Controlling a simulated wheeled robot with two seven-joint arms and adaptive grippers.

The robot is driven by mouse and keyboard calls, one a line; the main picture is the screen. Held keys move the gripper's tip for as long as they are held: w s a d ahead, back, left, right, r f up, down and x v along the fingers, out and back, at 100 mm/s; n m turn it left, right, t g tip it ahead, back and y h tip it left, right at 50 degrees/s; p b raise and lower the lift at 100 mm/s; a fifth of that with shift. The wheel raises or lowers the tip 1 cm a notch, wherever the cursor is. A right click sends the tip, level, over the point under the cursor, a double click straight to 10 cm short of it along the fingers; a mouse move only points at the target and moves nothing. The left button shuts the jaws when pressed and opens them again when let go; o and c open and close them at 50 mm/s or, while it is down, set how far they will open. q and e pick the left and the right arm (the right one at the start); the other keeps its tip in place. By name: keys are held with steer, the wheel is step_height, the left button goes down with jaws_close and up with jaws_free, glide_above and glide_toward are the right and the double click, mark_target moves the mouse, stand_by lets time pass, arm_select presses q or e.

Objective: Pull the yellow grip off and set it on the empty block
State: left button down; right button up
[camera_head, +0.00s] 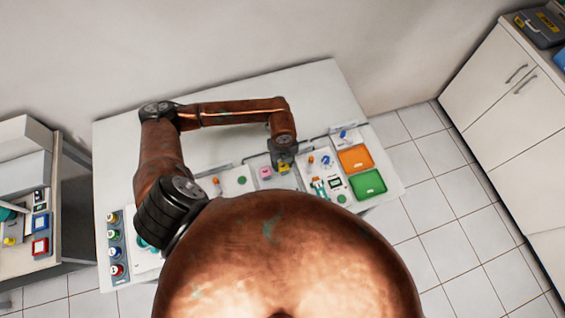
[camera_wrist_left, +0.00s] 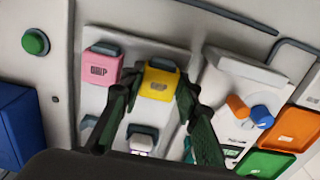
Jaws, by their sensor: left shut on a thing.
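The yellow grip (camera_wrist_left: 158,82) sits at the upper right of a pale panel, in front of a grey-blue block (camera_wrist_left: 162,64). My left gripper (camera_wrist_left: 157,104) has its two dark fingers on either side of the yellow grip and is shut on it. The grip also shows under the gripper in the head view (camera_head: 284,168). I cannot tell whether it is clear of its block. A grey-blue block (camera_wrist_left: 90,123) at the panel's lower left is partly hidden by a finger; no grip shows on it. Another block (camera_wrist_left: 143,131) has a white piece below it. My right gripper is not in view.
A pink grip (camera_wrist_left: 100,68) is close left of the yellow one. To the right are an orange and blue knob unit (camera_wrist_left: 250,110), an orange tray (camera_wrist_left: 293,131) and a green tray (camera_wrist_left: 262,164). A green button (camera_wrist_left: 35,42) is at left. The back table (camera_head: 310,88) is clear.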

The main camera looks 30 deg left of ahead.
arm_select(q)
steer(key=c, duration=1.4)
jaws_free()
step_height(320, 180, up, 12)
steer(key=shift+f, duration=0.1)
